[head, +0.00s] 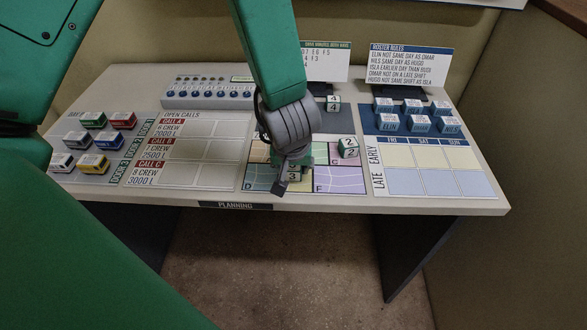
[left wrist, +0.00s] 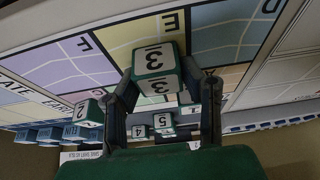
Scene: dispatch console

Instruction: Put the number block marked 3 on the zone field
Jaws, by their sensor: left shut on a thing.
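The green and white number block marked 3 (head: 295,177) is between the fingers of my left gripper (head: 287,178), low over the front middle of the zone map. In the left wrist view the block (left wrist: 154,62) shows a 3 on two faces, and both fingers of my left gripper (left wrist: 165,84) flank it. It overlaps the yellow field E (left wrist: 190,28) of the zone map. I cannot tell whether it touches the map. The lilac field F (head: 340,180) is to its right in the head view. My right gripper is not in view.
Blocks marked 2 (head: 348,147) and 4 (head: 333,103) stand right of my arm. Colored vehicle blocks (head: 95,140) sit at the left, name blocks (head: 415,115) at the back right. The roster grid (head: 435,180) is empty. Rule cards (head: 408,66) stand behind.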

